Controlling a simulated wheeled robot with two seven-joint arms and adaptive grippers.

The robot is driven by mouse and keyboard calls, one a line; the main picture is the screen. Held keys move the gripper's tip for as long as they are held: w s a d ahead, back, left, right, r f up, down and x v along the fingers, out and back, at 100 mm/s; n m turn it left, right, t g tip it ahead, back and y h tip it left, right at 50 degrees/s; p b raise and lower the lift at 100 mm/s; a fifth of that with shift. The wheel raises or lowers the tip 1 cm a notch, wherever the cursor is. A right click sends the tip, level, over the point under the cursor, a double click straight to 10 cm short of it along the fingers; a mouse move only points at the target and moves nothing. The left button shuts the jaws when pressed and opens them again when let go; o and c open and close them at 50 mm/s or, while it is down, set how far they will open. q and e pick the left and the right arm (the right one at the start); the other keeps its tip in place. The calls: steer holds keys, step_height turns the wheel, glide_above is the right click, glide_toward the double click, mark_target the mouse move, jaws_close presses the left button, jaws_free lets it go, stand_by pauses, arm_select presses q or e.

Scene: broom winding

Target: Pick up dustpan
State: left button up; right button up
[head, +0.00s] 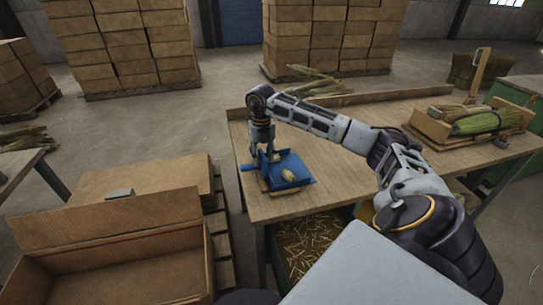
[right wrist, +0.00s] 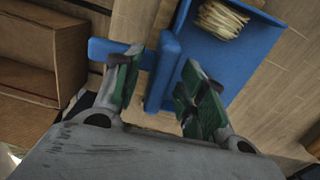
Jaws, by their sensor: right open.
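The blue dustpan (head: 290,172) lies on the left end of the wooden workbench, with a small pale bundle (head: 289,175) in its pan. The bundle also shows in the right wrist view (right wrist: 221,19). My right gripper (head: 264,153) is above the handle side of the dustpan, pointing down. In the right wrist view, my open right gripper (right wrist: 160,85) has its green-padded fingers on either side of the blue dustpan's upright back part (right wrist: 163,70). I cannot tell whether they touch it. The handle (right wrist: 110,50) extends left behind one finger. My left gripper is not in view.
The workbench (head: 350,115) has free room in its middle. A wooden tray (head: 430,125) with broom straw stands at its right end. An open cardboard box (head: 120,250) is at the lower left. A bin of straw (head: 308,245) sits under the bench.

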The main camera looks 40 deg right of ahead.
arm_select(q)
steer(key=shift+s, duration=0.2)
arm_select(e)
jaws_close()
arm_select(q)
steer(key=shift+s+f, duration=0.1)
arm_select(e)
steer(key=shift+r, duration=0.1)
